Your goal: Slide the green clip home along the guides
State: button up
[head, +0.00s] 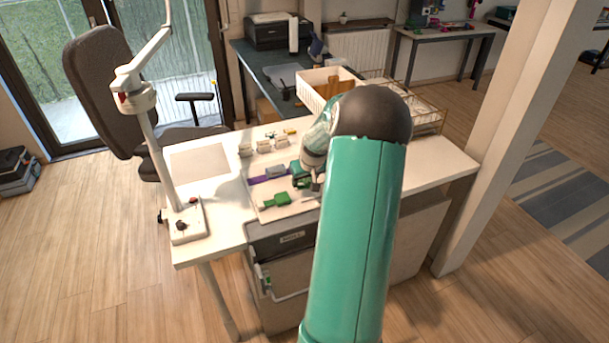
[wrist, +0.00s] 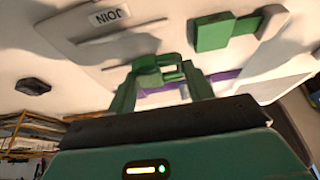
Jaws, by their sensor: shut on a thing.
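My gripper (wrist: 160,85) is shut on a green clip (wrist: 158,68), a small frame with an opening, which sits between its fingers. In the head view the gripper (head: 316,184) is low over the work board, beside green parts (head: 301,181), and my arm hides part of that spot. Thin grey bars (wrist: 122,32), which look like guides, lie on the board to the left of the clip in the wrist view. Whether the clip touches them I cannot tell. A purple strip (wrist: 222,76) passes behind the gripper; it also shows in the head view (head: 257,180).
A separate green block (wrist: 211,33) with a grey piece lies on the board; the block also shows in the head view (head: 276,201). A JOIN label (wrist: 109,16) is near the guides. A lamp base (head: 186,223) stands left.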

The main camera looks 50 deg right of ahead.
aim_at(305, 186)
jog(key=shift+a+f, duration=0.1)
jog(key=shift+f, duration=1.8)
jog(key=shift+f, duration=0.2)
jog(key=o, duration=1.3)
jog(key=shift+o, duration=0.2)
jog(key=shift+w+a, duration=0.1)
